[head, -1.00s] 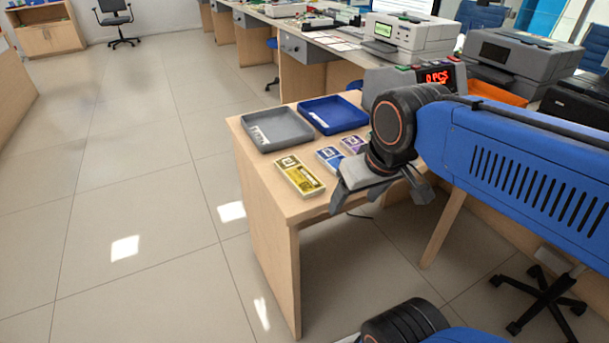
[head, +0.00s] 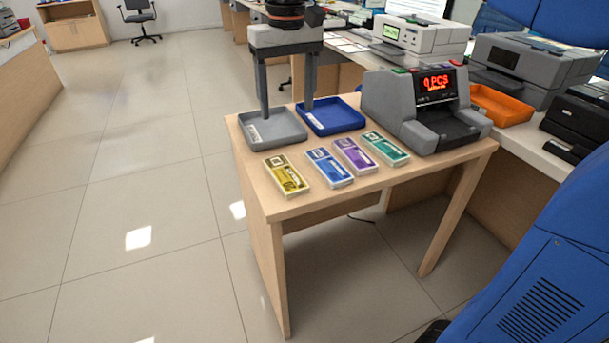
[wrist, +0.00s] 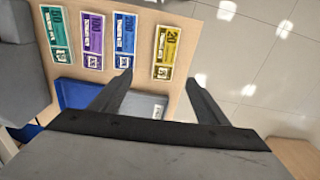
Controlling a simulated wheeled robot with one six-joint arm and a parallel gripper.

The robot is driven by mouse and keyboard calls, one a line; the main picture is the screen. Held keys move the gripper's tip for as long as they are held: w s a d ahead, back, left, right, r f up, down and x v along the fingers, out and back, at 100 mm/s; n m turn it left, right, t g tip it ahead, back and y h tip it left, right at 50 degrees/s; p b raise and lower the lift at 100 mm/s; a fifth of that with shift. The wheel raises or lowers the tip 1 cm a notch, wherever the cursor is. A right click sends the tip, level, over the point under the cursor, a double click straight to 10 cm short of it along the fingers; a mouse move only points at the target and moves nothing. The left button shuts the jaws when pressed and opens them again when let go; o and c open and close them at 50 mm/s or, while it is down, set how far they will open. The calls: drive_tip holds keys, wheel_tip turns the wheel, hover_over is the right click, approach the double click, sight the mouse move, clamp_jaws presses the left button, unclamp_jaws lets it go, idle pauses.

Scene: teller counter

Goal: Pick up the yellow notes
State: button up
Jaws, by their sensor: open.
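The yellow notes (head: 286,175) lie flat as a bundle at the front left of the small wooden table, left-most in a row of note bundles. They also show in the wrist view (wrist: 165,52), beyond the fingertips and between the lines of the two fingers. My gripper (head: 287,112) points down with its fingers apart and nothing between them. In the head view it is over the grey and blue trays, behind the yellow notes. In the wrist view my gripper (wrist: 158,82) is open and apart from the notes.
Blue notes (head: 329,167), purple notes (head: 355,155) and green notes (head: 385,148) lie to the right. The grey tray (head: 262,142) and blue tray (head: 345,122) stand behind. A counting machine (head: 400,105) stands at the back right. The table's left edge is close to the yellow notes.

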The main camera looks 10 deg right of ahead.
sight(283, 169)
drive_tip(key=f, duration=0.5)
drive_tip(key=a+f, duration=0.1)
drive_tip(key=f, duration=1)
drive_tip(key=shift+w+a+f, duration=0.35)
drive_tip(key=shift+w+f, duration=0.05)
drive_tip(key=shift+c, duration=0.4)
drive_tip(key=c, duration=1.1)
